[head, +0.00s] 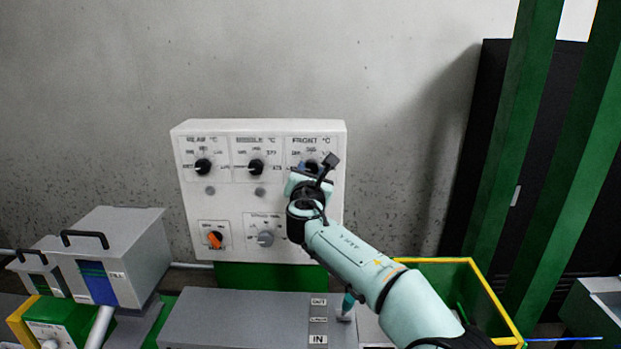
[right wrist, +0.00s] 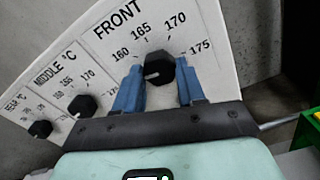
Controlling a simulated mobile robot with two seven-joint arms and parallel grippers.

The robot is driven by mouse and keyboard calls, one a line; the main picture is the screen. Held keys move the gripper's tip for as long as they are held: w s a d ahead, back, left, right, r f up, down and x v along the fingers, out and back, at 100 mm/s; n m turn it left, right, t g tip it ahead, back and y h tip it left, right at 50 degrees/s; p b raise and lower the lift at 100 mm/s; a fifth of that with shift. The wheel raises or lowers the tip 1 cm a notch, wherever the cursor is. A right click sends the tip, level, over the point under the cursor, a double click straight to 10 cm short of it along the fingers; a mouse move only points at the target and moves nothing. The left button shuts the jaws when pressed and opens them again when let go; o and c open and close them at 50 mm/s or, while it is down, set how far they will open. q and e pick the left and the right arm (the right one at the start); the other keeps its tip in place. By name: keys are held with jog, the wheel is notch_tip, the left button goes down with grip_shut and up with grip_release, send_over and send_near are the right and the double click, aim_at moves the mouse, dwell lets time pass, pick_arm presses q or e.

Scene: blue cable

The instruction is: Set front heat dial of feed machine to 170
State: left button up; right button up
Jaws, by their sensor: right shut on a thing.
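The front heat dial is a black knob (right wrist: 159,70) under the word FRONT in the right wrist view. Printed numbers 160, 165, 170 and 175 arc around it. A white mark on the knob points left, toward the 160 side. My right gripper (right wrist: 158,92) has its blue fingers on either side of the knob and is shut on it. In the head view my right gripper (head: 311,168) is at the upper right of the white control panel (head: 230,190) and hides most of the dial. My left gripper is out of view.
The middle dial (head: 256,166) and rear dial (head: 203,166) sit to the left on the panel. Below are an orange switch (head: 215,239) and a grey knob (head: 265,238). A yellow-rimmed green bin (head: 492,300) stands at lower right, and a grey lidded box (head: 115,255) at left.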

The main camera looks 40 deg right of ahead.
jog(key=m+b, duration=0.2)
jog(key=m, duration=0.3)
jog(key=shift+m, duration=0.4)
jog(key=m+b, duration=0.2)
jog(key=m, duration=0.4)
jog(key=shift+b, duration=0.35)
jog(key=m+b, duration=0.1)
jog(key=m, duration=0.2)
jog(key=shift+r+m, duration=0.1)
jog(key=shift+m, duration=0.3)
jog(key=m+b, duration=0.1)
jog(key=m, duration=0.2)
jog(key=shift+r+m, duration=0.1)
jog(key=shift+m, duration=0.3)
jog(key=m, duration=0.3)
jog(key=shift+b, duration=0.35)
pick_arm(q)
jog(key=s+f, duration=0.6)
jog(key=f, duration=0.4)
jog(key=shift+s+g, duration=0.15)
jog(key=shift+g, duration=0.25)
pick_arm(e)
jog(key=shift+m, duration=1.8)
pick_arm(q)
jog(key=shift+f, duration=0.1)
pick_arm(e)
jog(key=o, duration=1.1)
jog(key=shift+c, duration=0.2)
